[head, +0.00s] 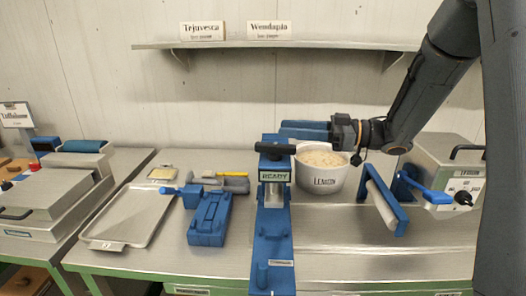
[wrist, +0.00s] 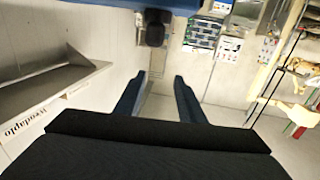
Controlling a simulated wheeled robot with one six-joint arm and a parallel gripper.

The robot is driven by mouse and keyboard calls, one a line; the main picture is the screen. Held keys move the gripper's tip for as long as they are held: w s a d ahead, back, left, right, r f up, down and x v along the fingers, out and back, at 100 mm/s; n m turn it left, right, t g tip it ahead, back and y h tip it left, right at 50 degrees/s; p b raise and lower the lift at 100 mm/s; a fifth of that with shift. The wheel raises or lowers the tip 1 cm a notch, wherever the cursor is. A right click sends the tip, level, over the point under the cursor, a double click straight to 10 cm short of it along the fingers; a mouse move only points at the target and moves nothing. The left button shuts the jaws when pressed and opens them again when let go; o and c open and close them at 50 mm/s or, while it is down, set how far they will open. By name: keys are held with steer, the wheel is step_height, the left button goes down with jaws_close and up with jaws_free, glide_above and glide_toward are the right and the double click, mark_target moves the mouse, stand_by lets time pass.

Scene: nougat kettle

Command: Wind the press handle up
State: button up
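The press is a tall blue stand (head: 272,225) in the middle of the bench, with a "READY" label (head: 273,176) near its top. A black bar handle (head: 275,148) lies across the top of it. My gripper (head: 282,129) reaches in from the right with its blue fingers pointing left, and shows just above the handle in the head view. I cannot tell how far behind the handle it is. In the wrist view the two fingers (wrist: 157,82) are apart with nothing between them.
A white "Lemon" pot (head: 322,181) stands right of the press, below my gripper. A blue roller frame (head: 385,200) and a grey box with a blue lever (head: 440,172) are farther right. A blue tool (head: 210,217) and metal tray (head: 130,215) are left. A shelf (head: 280,44) runs above.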

steer(key=b, duration=0.5)
glide_toward(263, 143)
steer(key=shift+w+a+f, duration=0.1)
steer(key=shift+a, duration=0.45)
steer(key=shift+w+a+f, duration=0.1)
steer(key=shift+w+a, duration=0.05)
steer(key=shift+a, duration=0.45)
steer(key=shift+w+a+p, duration=0.2)
steer(key=shift+a+p, duration=0.2)
steer(key=shift+a, duration=0.85)
steer(key=shift+w+a+p, duration=0.2)
steer(key=shift+a+p, duration=0.2)
steer(key=shift+a, duration=0.9)
steer(key=shift+w+a+p, duration=0.2)
steer(key=shift+a+p, duration=0.2)
steer(key=shift+a, duration=0.85)
jaws_close()
